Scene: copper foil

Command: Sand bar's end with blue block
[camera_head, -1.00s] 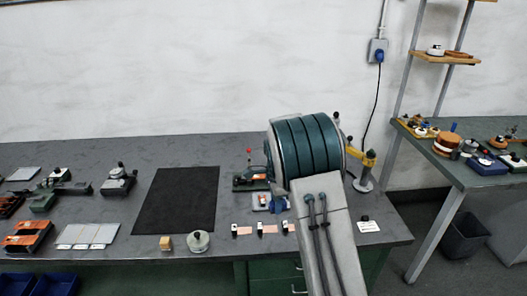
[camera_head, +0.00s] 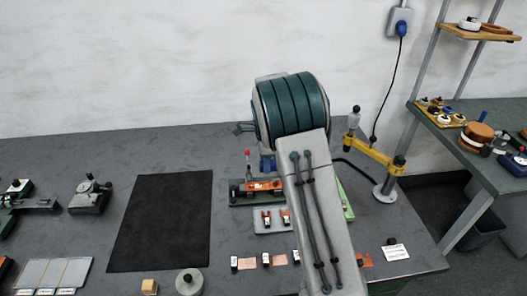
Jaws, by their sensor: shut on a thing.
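A clamp fixture (camera_head: 243,190) with a red-knobbed lever and an orange part stands on the bench, left of my arm. A small blue piece (camera_head: 267,163), which looks like the blue block, shows just below my arm's teal joint, above and behind the fixture's right part. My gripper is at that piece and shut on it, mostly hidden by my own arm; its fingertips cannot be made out. The bar's end cannot be made out clearly. I cannot tell whether the block touches anything.
A grey tray (camera_head: 261,228) with orange-and-white pieces lies in front of the fixture. Small black-and-white pieces with copper strips (camera_head: 275,260) lie nearer. A black mat (camera_head: 160,222) is clear at left. A yellow jointed stand (camera_head: 372,153) rises at right. A round grey weight (camera_head: 189,281) sits at the front.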

